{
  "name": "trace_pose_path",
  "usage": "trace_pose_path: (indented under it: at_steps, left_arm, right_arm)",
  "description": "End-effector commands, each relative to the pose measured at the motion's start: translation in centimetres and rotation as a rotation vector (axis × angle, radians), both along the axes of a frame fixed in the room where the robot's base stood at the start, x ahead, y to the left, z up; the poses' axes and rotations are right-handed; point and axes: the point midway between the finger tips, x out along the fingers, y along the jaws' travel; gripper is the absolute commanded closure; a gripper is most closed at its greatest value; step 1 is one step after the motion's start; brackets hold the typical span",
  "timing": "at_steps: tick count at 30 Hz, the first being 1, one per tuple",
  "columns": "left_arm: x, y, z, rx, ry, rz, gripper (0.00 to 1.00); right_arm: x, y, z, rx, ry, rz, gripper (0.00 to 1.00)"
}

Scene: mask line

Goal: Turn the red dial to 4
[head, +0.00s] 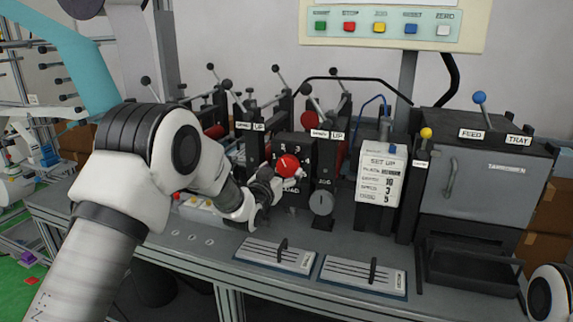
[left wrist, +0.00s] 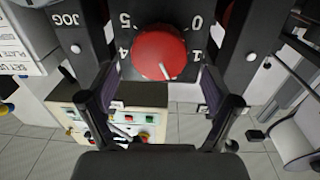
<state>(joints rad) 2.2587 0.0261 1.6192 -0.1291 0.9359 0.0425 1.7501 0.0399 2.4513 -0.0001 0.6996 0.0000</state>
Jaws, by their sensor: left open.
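The red dial (head: 288,165) is on a dark panel among the levers in the middle of the machine line. It also shows in the left wrist view (left wrist: 158,55), with digits 5 and 4 on its left and 0 and 1 on its right. Its white mark points down and slightly right in that view, not at the 4. My left gripper (head: 267,184) is in front of the dial. In the left wrist view its open fingers (left wrist: 160,84) stand on either side of the dial's lower part; contact cannot be told. My right gripper is out of view.
A grey JOG knob (head: 322,203) stands right of the dial. Several upright levers crowd around it. Two slotted plates (head: 275,255) lie on the bench front. A SET UP card (head: 381,178) and a grey feed-tray box (head: 480,185) stand farther right.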

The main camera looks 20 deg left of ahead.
Motion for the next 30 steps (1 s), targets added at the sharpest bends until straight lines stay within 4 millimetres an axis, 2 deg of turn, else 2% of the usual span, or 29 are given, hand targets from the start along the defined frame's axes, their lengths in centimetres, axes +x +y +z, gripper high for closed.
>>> trace_pose_path:
  at_steps: [3,5,13,18,30]
  left_arm:
    - [1.9,-0.2,0.0,0.001,0.001,-0.001,0.12]
    - [2.5,-0.2,0.0,0.001,0.001,0.0,0.12]
    - [2.9,-0.3,-0.1,0.0,0.002,0.0,0.12]
    - [2.9,-0.3,-0.2,0.0,0.002,0.0,0.71]
    - [2.9,-0.2,-0.2,0.03,0.001,0.0,0.71]
  right_arm:
    - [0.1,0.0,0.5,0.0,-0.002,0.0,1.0]
    - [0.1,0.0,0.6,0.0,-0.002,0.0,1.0]
    - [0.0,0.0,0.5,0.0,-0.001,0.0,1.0]
    - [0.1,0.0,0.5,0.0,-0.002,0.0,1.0]
    - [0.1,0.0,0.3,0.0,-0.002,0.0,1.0]
